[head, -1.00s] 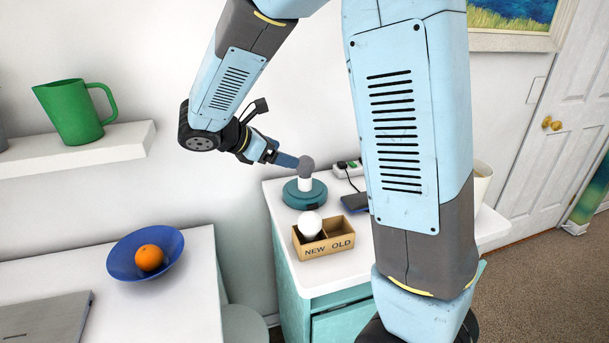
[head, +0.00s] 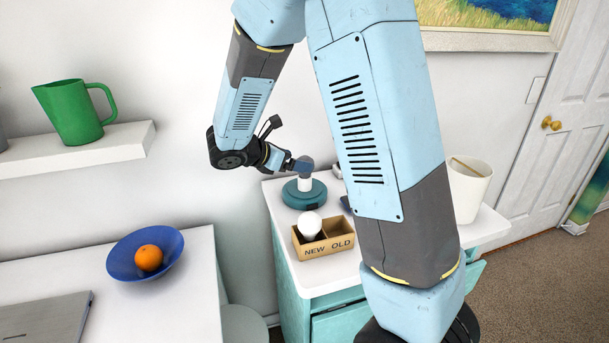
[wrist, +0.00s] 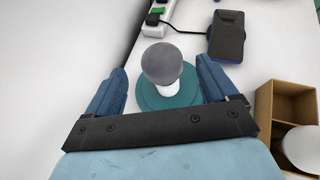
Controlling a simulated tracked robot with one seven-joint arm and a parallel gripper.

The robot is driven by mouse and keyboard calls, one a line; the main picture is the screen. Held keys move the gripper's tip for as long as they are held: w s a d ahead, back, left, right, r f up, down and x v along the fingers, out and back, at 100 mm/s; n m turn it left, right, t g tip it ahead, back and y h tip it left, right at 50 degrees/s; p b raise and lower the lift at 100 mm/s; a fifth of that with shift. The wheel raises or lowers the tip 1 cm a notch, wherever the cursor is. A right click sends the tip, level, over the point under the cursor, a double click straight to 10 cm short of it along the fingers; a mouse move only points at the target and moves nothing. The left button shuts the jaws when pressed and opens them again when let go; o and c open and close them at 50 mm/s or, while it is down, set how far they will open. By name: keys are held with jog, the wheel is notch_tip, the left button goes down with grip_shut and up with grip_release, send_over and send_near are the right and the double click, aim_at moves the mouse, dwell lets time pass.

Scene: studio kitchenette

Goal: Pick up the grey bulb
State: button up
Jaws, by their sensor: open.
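The grey bulb (wrist: 162,63) stands upright on a white socket on a round teal base (wrist: 148,96) in the wrist view. In the head view the grey bulb (head: 306,160) sits above the teal base (head: 303,195) on the cabinet top. My gripper (wrist: 163,80) is open, with one blue finger on each side of the bulb and base in the picture. In the head view my gripper (head: 296,164) is right at the bulb, from the left. Whether a finger touches the bulb cannot be told.
A box marked NEW and OLD (head: 325,247) holds a white bulb (head: 310,226) in its NEW compartment; OLD looks empty. A power strip (wrist: 155,20) and dark phone (wrist: 227,36) lie behind the lamp base. A white bin (head: 468,187) stands on the right.

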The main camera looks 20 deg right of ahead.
jog(key=x, duration=0.5)
jog(key=shift+s+f, duration=0.15)
jog(key=shift+f, duration=0.2)
jog(key=c, duration=1.1)
jog(key=shift+r, duration=0.15)
jog(key=shift+c, duration=0.2)
